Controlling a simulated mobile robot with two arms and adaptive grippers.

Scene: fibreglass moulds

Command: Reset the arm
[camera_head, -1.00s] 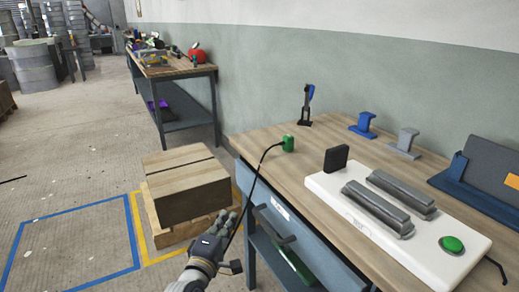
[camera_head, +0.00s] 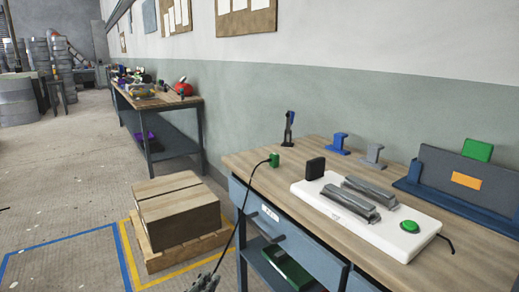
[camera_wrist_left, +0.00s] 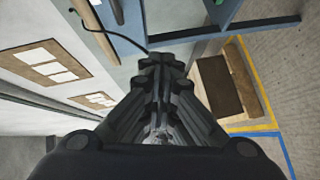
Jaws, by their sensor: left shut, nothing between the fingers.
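My left gripper (camera_head: 206,282) shows only at the bottom edge of the head view, low in front of the workbench and right of the cardboard box. In the left wrist view the left gripper (camera_wrist_left: 163,65) fills the middle, its dark fingers together with nothing between them. A black cable runs from near the gripper up to a green plug (camera_head: 274,160) on the bench. My right gripper is in neither view.
The workbench (camera_head: 262,185) holds a white device (camera_head: 330,208) with two grey bars and a green button (camera_head: 409,226). A box (camera_head: 178,210) sits on a pallet inside yellow floor tape. A second bench (camera_head: 150,105) stands farther back along the wall. Floor at left is clear.

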